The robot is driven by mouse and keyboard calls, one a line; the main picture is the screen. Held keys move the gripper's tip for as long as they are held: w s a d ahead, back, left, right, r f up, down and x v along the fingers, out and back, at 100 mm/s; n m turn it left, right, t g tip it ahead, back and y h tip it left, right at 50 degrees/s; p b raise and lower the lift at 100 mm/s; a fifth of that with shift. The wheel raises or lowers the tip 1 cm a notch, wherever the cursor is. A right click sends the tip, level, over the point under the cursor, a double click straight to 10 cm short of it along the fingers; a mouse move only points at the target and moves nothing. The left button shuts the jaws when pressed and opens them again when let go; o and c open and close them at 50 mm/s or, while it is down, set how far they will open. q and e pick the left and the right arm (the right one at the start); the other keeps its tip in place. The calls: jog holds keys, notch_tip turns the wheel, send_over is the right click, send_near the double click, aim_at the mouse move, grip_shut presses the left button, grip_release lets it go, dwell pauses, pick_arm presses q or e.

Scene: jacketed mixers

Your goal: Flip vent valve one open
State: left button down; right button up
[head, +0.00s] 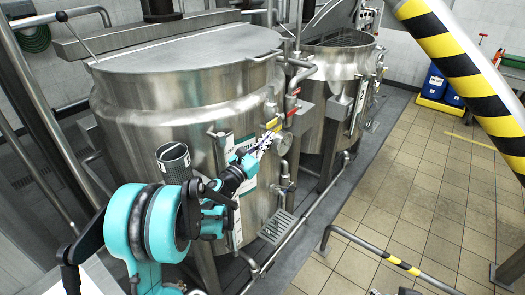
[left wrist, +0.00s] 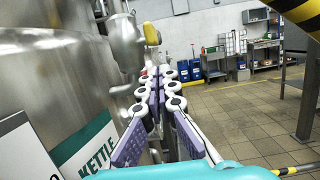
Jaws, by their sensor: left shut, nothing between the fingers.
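A yellow valve handle (head: 273,123) sits on the pipework at the front of the near steel kettle (head: 190,100). It shows as a yellow knob-like end in the left wrist view (left wrist: 152,34). No label saying vent valve one is readable. My left gripper (head: 267,139) is shut and empty, its tips just below the yellow handle in the head view. In the left wrist view its closed fingers (left wrist: 160,76) point forward, with the yellow handle above and slightly left of the tips. Whether they touch cannot be told. My right gripper is out of view.
A red handle (head: 292,112) is beside the yellow one. A second kettle (head: 340,60) stands behind. A striped yellow-black post (head: 450,55) and low rail (head: 390,259) stand right. Blue drums (head: 440,85) are far off. Tiled floor (head: 410,175) between is clear.

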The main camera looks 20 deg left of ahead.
pick_arm(q)
jog(key=shift+s+r, duration=0.1)
jog(key=shift+r, duration=0.85)
jog(key=shift+s+r+g+p, duration=0.15)
jog(key=shift+r+g+p, duration=0.25)
jog(key=shift+p, duration=0.35)
